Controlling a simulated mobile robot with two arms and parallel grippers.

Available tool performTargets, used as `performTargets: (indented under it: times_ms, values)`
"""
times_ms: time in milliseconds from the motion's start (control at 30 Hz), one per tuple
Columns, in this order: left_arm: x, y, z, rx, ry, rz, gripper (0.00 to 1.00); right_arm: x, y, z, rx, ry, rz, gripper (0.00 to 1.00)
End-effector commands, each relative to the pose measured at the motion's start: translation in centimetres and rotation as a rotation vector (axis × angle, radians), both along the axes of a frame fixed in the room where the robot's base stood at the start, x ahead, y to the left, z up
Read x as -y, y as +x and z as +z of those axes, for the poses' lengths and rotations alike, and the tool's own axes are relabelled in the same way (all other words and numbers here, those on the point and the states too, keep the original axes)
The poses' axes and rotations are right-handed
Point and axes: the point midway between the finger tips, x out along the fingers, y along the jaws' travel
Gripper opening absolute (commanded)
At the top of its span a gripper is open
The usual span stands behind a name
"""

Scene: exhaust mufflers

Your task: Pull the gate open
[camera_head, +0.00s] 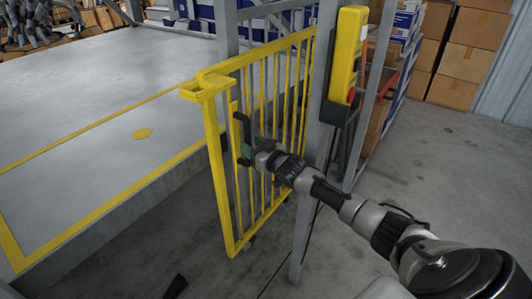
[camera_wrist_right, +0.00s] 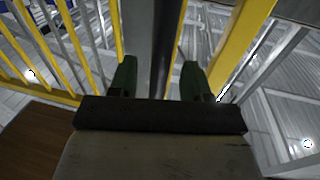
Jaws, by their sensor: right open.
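The yellow barred gate (camera_head: 228,190) stands upright in the head view, its near end beside the platform edge and its far end by the grey frame. A black upright handle (camera_head: 241,128) is on its near end. My right gripper (camera_head: 245,152) is at the handle. In the right wrist view its two dark green fingers (camera_wrist_right: 157,82) are apart, with a dark upright bar (camera_wrist_right: 166,45), apparently the handle, between them. I cannot tell whether they touch it. A dark tip at the bottom edge of the head view may be my left gripper (camera_head: 176,287); the rest is out of frame.
A grey platform (camera_head: 80,105) with yellow edge lines lies left of the gate. A grey post (camera_head: 312,200) and a yellow control box (camera_head: 347,52) stand right of it. Cardboard boxes (camera_head: 475,55) are stacked behind. Bare floor (camera_head: 440,165) lies to the right.

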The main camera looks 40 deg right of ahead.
Motion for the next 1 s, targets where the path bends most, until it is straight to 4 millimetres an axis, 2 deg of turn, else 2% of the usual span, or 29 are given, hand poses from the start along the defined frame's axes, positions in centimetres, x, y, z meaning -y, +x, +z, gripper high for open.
performTargets:
  times_ms: [200,400,600,1000]
  values:
    - [-0.1,-1.2,-2.2,-0.015,0.001,-0.003,0.43,0.6,-4.3,0.0,-0.005,-0.001,0.001,0.48]
    - [-0.2,-2.0,-3.6,-0.023,0.002,-0.005,0.43,1.1,-7.0,0.0,-0.003,-0.001,0.000,0.48]
    - [-0.3,-2.4,-4.1,-0.026,0.002,-0.006,0.43,1.3,-8.1,0.0,-0.001,-0.002,-0.001,0.48]
    - [-0.3,-2.4,-4.2,-0.026,0.003,-0.006,0.43,1.3,-8.1,0.0,-0.001,-0.001,-0.001,0.48]
